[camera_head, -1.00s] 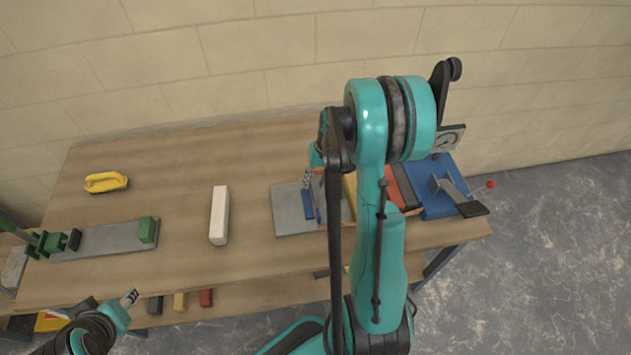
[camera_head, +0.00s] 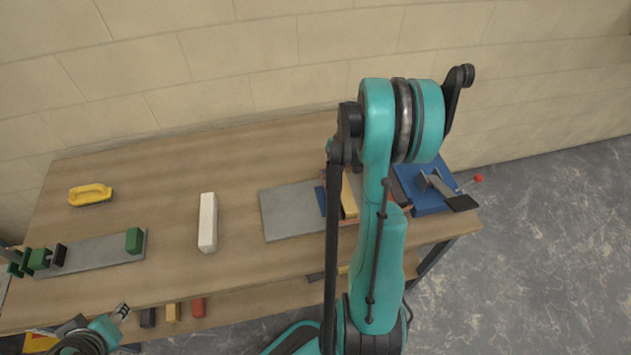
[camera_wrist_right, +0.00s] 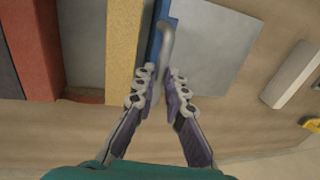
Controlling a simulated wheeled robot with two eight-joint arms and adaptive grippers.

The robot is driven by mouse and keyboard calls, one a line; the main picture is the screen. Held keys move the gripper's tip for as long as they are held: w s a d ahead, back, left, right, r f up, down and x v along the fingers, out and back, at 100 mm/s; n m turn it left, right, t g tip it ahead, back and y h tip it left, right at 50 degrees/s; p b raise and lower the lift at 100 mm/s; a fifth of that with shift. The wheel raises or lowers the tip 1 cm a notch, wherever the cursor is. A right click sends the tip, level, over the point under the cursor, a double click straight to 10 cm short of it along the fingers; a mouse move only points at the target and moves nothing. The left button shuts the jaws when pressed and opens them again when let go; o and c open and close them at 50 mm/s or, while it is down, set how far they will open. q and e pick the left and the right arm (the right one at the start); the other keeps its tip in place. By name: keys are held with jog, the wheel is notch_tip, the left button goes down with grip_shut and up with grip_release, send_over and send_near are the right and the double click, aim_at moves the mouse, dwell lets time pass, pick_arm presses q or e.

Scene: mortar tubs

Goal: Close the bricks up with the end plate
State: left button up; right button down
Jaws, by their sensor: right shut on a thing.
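A red brick (camera_wrist_right: 38,50) lies past the yellow one, with a dark brick (camera_wrist_right: 8,70) beyond. My right gripper (camera_wrist_right: 158,88) is shut on the plate's grey curved handle (camera_wrist_right: 167,45); my right arm hides it in the head view.
The grey board (camera_head: 285,212) is bare left of the plate. A white bar (camera_head: 208,222) and a yellow-handled tool (camera_head: 90,194) lie further left. A blue fixture with a lever (camera_head: 425,190) stands at the right. Small bricks (camera_head: 172,312) sit on a lower shelf.

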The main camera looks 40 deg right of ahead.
jog(key=shift+s+d, duration=0.1)
jog(key=shift+d, duration=0.15)
jog(key=c, duration=1.6)
grip_release()
jog(key=shift+r, duration=0.1)
jog(key=r, duration=0.4)
jog(key=d+r, duration=0.1)
jog(key=r, duration=0.2)
jog(key=s+d+r, duration=0.1)
jog(key=r, duration=0.3)
jog(key=shift+s+r, duration=0.1)
jog(key=shift+r, duration=0.2)
jog(key=shift+a, duration=0.1)
